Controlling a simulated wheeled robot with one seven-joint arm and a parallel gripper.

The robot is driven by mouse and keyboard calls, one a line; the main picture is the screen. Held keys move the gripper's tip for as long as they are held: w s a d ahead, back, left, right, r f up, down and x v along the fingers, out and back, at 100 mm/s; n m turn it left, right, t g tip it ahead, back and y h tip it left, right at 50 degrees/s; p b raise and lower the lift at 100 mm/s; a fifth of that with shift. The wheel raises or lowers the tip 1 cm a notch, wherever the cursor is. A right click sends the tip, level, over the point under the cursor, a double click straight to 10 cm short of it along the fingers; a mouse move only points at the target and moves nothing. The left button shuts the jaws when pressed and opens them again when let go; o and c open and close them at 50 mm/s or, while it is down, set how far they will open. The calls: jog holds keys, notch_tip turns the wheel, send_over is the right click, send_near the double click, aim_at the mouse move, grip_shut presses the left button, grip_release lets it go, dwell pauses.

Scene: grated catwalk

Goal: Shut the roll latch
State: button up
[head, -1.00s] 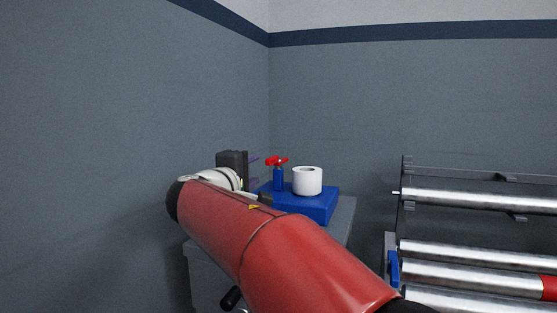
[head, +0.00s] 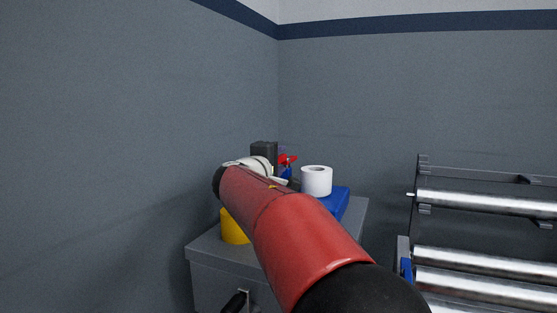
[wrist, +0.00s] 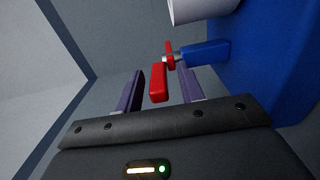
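The roll latch has a red handle (head: 288,159) on a blue post (head: 286,173), on a blue base (head: 336,203) beside a white roll (head: 316,181). In the wrist view the red handle (wrist: 158,82) hangs from a small metal pin on the blue post (wrist: 205,53), below the white roll (wrist: 198,8). My gripper (wrist: 162,72) is open. Its two purple fingers stand on either side of the red handle, with a visible gap at least on the left. Contact on the right is unclear. In the head view my red arm hides part of the base.
The blue base stands on a grey cabinet (head: 205,250) in the corner of grey walls. A yellow object (head: 234,227) sits on the cabinet, partly behind my arm. A rack with metal rollers (head: 480,202) stands at the right.

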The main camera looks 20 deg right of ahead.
grip_shut()
jog(key=shift+w+g, duration=0.1)
jog(key=shift+g, duration=0.2)
jog(key=m+g+h+p, duration=0.1)
jog(key=g, duration=0.1)
jog(key=w+a+m+g+h+p, duration=0.1)
jog(key=m+h, duration=0.1)
jog(key=shift+w+r+g+p, duration=0.1)
jog(key=shift+r+g+p, duration=0.05)
jog(key=shift+g+p, duration=0.2)
jog(key=m+g+p, duration=0.1)
jog(key=m+g+h+p, duration=0.1)
jog(key=g, duration=0.1)
jog(key=shift+w+a+p, duration=0.15)
jog(key=shift+w+p, duration=0.2)
jog(key=shift+w, duration=0.05)
jog(key=shift+m+g+h+p, duration=0.3)
jog(key=shift+m+g, duration=0.15)
jog(key=shift+m, duration=0.05)
